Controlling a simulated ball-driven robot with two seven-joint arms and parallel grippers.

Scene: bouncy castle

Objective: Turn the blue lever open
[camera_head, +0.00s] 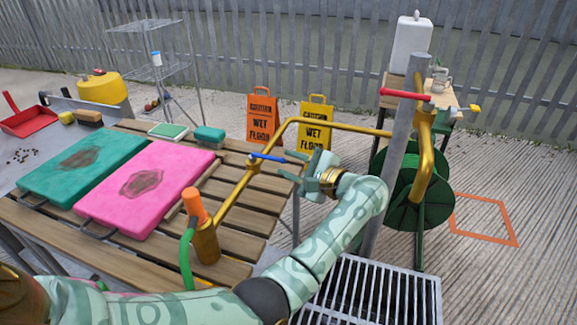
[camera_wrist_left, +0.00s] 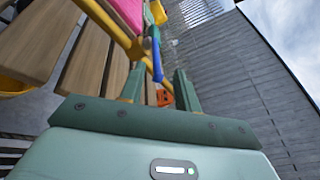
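The blue lever (camera_head: 266,158) sits on a yellow pipe (camera_head: 235,190) above the slatted table and points to the right, close to level. In the left wrist view the blue lever (camera_wrist_left: 156,55) shows just beyond the fingertips, in line with the gap between them. My left gripper (camera_head: 292,165) is open, with its fingers apart and pointing left at the lever's free end. In the left wrist view the gripper (camera_wrist_left: 157,75) has nothing visibly clamped; whether a finger touches the lever I cannot tell. My right gripper is not in view.
An orange-topped fitting with a green hose (camera_head: 187,255) stands at the table's front. Pink (camera_head: 150,185) and teal (camera_head: 80,165) pads lie on the table (camera_head: 240,222). A red lever (camera_head: 405,94) sits on a grey post. Wet-floor signs (camera_head: 262,117) and a green reel (camera_head: 400,190) stand behind.

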